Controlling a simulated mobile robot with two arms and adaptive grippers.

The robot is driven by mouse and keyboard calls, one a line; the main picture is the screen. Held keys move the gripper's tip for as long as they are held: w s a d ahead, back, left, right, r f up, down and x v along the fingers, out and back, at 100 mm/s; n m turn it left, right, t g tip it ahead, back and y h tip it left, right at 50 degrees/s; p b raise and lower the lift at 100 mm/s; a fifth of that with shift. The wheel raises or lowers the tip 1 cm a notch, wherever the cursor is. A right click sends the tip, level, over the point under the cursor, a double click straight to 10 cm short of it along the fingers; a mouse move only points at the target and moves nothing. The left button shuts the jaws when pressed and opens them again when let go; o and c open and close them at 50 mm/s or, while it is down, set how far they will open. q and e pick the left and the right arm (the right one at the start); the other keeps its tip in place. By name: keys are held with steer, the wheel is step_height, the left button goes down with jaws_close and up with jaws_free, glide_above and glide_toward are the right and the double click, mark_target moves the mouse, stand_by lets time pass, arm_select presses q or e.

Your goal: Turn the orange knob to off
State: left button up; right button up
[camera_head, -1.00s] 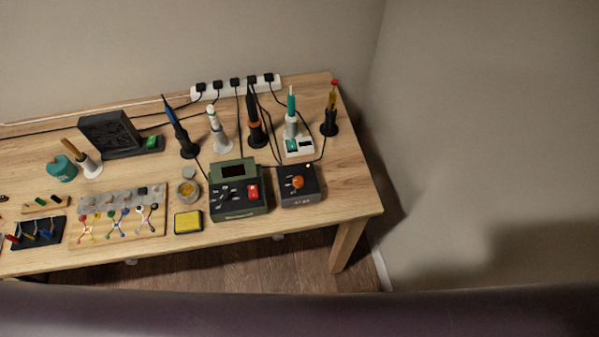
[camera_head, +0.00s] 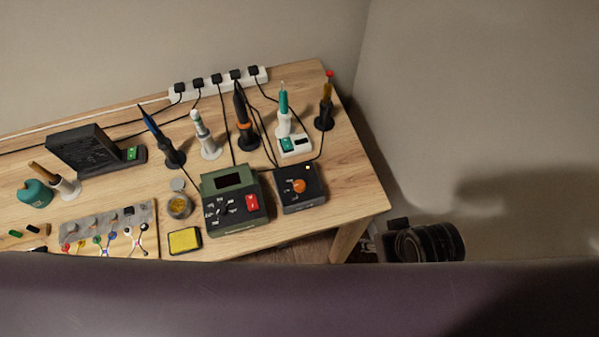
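The orange knob (camera_head: 299,186) sits on top of a small black box (camera_head: 302,203) near the front right corner of the wooden table. White markings surround the knob; their words are too small to read. A black, rounded part that looks like my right gripper (camera_head: 396,240) shows low on the right, beyond the table's right edge and apart from the box. Its fingers cannot be made out clearly, and its lower part is hidden behind the dark purple band in front. My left gripper is not in view.
A green station (camera_head: 237,222) with a red switch stands just left of the black box. Behind are a white-and-teal holder (camera_head: 295,146), several upright irons with cables, and a power strip (camera_head: 220,85). A yellow sponge (camera_head: 184,241) lies front left. The table's right corner is bare.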

steer(key=w+a+r+y, duration=0.1)
steer(key=w+a+r, duration=0.1)
steer(key=a, duration=0.2)
steer(key=w+a+r+n+y, duration=0.1)
steer(key=w+a+r, duration=0.1)
steer(key=a, duration=0.2)
steer(key=w+a+r+y, duration=0.1)
steer(key=w+a+r, duration=0.1)
steer(key=a, duration=0.2)
steer(key=shift+w+a+r+n, duration=0.2)
steer(key=shift+r+n, duration=0.2)
steer(key=w+a+r+n+g+y, duration=0.1)
steer(key=a+r+n, duration=0.15)
steer(key=a, duration=0.45)
steer(key=w+a+r+n+g+y, duration=0.1)
steer(key=a+r+n+g, duration=0.15)
steer(key=a, duration=0.35)
step_height(320, 180, up, 2)
steer(key=h, duration=0.5)
glide_above(299, 183)
steer(key=shift+w+d+m+g, duration=0.1)
steer(key=shift+m+g, duration=0.15)
steer(key=shift+m, duration=0.05)
steer(key=shift+d, duration=0.15)
steer(key=f, duration=0.7)
steer(key=shift+a+f+p, duration=0.2)
steer(key=shift+f+p, duration=0.15)
steer(key=shift+p, duration=0.05)
steer(key=shift+c, duration=0.4)
